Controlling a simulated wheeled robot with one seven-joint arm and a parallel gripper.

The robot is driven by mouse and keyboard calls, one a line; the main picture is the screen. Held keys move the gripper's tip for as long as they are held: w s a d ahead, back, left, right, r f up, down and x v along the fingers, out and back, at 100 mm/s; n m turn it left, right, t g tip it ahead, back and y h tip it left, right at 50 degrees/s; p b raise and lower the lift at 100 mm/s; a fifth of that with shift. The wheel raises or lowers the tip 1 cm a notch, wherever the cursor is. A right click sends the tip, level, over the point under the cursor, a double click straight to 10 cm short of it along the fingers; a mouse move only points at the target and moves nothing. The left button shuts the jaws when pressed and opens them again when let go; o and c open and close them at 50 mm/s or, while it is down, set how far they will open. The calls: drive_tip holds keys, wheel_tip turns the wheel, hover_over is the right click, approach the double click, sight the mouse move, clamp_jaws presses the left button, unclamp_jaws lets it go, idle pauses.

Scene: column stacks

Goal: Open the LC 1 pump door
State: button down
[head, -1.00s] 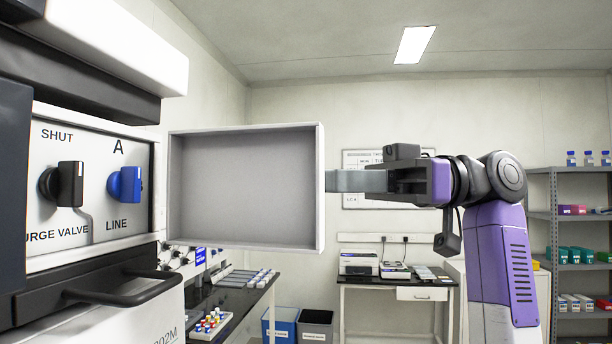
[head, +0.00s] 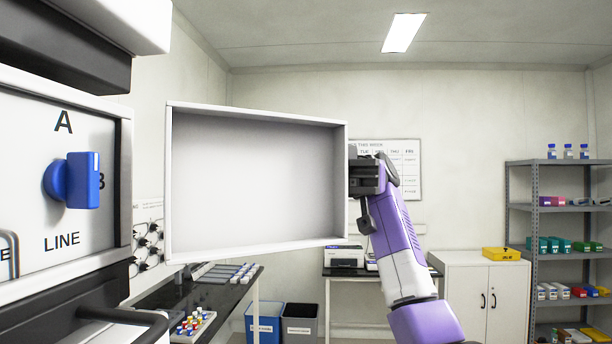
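The pump door (head: 255,185) stands swung open to the right of the instrument, its hollow inner side facing me. The opened pump bay (head: 40,130) shows a white panel with a blue LINE knob (head: 78,180), marked A and B. My gripper (head: 352,177) is at the door's right edge, partly behind it. Its fingertips are hidden by the door, so I cannot tell whether they are shut or touching it.
A black bench (head: 180,293) with vials and trays stands below the door. Blue and grey bins (head: 265,322) are on the floor. A white cabinet (head: 485,300) and grey shelves (head: 535,235) stand at the right.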

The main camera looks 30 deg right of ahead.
drive_tip(key=shift+w+a+f, duration=0.15)
drive_tip(key=shift+w+f, duration=0.05)
drive_tip(key=shift+f, duration=0.05)
drive_tip(key=c, duration=1.6)
unclamp_jaws()
drive_tip(key=shift+r, duration=0.1)
